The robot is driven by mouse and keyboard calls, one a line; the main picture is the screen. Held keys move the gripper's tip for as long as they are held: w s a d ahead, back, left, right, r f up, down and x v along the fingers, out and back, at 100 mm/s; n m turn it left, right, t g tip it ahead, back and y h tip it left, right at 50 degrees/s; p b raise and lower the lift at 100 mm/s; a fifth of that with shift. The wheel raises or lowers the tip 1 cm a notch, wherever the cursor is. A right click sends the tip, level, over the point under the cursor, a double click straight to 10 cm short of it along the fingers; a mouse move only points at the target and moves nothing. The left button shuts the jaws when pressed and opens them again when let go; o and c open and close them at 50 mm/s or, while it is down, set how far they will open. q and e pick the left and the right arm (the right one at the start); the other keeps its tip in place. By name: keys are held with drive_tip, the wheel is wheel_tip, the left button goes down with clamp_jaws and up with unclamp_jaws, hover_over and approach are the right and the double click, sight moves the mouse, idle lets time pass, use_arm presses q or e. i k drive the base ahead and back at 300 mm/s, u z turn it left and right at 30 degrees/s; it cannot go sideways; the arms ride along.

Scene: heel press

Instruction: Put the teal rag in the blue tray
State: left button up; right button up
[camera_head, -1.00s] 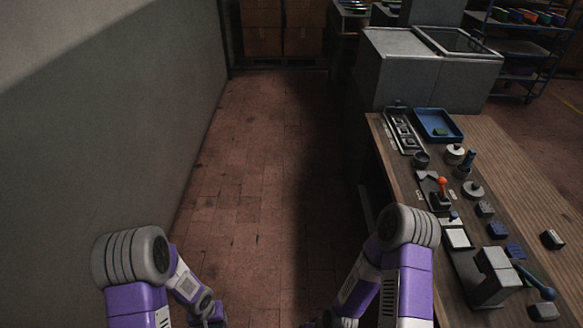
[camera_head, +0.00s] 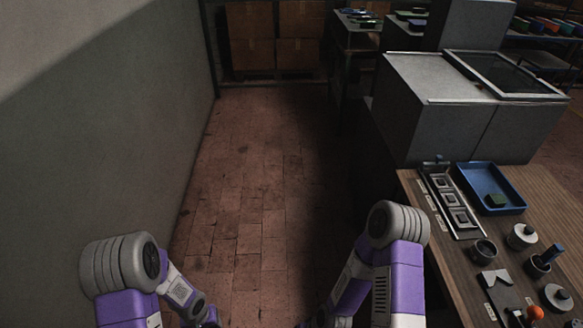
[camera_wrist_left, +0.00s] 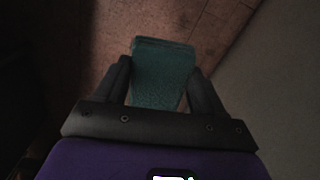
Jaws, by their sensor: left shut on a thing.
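The teal rag (camera_wrist_left: 163,72) hangs between the two dark fingers of my left gripper (camera_wrist_left: 162,88) in the left wrist view. The gripper is shut on it, with floor and wall beyond. In the head view the left arm reaches down to the bottom edge, and the rag is not visible there. The blue tray (camera_head: 474,188) lies on the wooden bench at the right, near its far end. A small dark green block (camera_head: 496,201) is inside it. My left gripper is well to the left of the tray. My right gripper is below the head view's bottom edge.
The wooden bench (camera_head: 545,190) also bears a grey fixture (camera_head: 452,206) left of the tray, a dark cup (camera_head: 484,251) and white round-knobbed parts (camera_head: 522,236) nearer. Grey cabinets (camera_head: 455,110) stand behind. The brick floor aisle (camera_head: 265,180) is clear, with a wall on the left.

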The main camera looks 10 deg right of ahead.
sight(479, 180)
drive_tip(key=i, duration=3.35)
drive_tip(key=u, duration=1.5)
